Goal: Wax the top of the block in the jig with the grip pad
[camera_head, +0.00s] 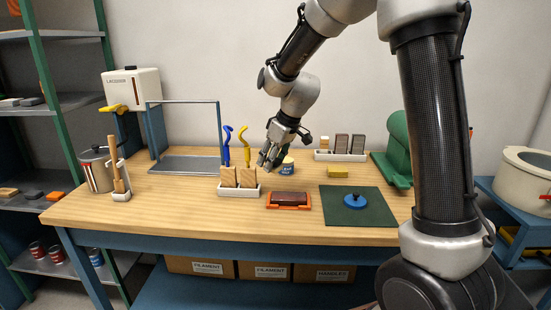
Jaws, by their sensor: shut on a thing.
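A dark red block (289,197) lies in an orange jig (290,207) at the front middle of the bench. My gripper (268,164) points down behind the jig and a little to its left, above the bench. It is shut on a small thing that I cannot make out. A small round tin (287,166) with a blue label stands just right of my gripper and is partly hidden by it. A blue round piece with a knob (354,201) sits on a dark green mat (338,216) right of the jig. I cannot tell which item is the grip pad.
A white holder (239,192) with two tan blocks stands left of the jig. Blue and yellow hooked tools (244,148) rise behind it. A white rack (341,156) with upright blocks and a yellow block (338,172) are behind the mat. The bench's left front is clear.

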